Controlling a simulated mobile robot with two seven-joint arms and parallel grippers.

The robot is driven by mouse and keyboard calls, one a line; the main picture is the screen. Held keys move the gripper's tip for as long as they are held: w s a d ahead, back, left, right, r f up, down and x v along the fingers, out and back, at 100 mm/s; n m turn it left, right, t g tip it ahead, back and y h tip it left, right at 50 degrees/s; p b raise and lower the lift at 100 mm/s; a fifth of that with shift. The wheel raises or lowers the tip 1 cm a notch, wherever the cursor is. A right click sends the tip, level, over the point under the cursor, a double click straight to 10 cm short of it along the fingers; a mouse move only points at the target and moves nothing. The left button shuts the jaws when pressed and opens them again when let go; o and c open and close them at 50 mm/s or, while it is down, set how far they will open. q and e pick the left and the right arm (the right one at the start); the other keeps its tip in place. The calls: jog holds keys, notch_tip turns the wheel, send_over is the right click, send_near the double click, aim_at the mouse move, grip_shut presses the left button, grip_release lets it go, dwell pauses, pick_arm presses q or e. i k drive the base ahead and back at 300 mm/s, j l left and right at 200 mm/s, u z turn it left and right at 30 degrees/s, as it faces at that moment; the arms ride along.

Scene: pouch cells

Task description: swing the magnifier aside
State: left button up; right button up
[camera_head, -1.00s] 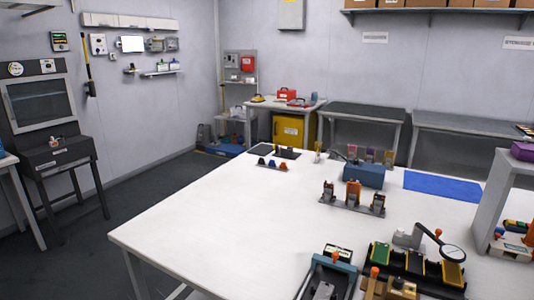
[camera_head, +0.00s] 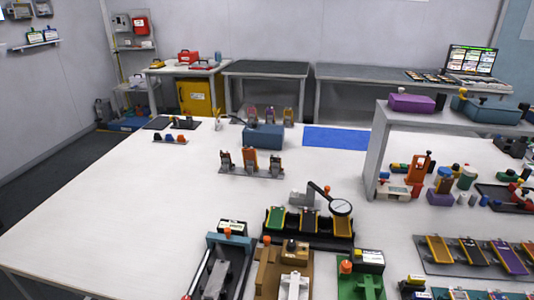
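The magnifier (camera_head: 341,207) is a round lens in a dark rim on a black arm, with an orange knob near the lens. Its arm rises from a light grey base (camera_head: 301,198) behind a black rack (camera_head: 274,239). The lens hangs over the right part of the rack, in front of the yellow-edged slot there. Green, dark and yellow-edged pieces sit in the rack. Neither of my grippers shows in the view.
Blue, tan and green fixtures (camera_head: 283,258) stand in front of the rack. A blue box (camera_head: 263,136) and a small holder stand behind it. A grey shelf (camera_head: 376,150) stands to the right with trays beside it. The left of the white table (camera_head: 120,215) is clear.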

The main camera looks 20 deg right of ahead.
aim_at(339, 208)
jog(key=i+l+z, duration=0.15)
jog(key=l+z, duration=0.2)
jog(key=z, duration=0.15)
jog(key=i+l+z, duration=0.25)
jog(key=z, duration=0.2)
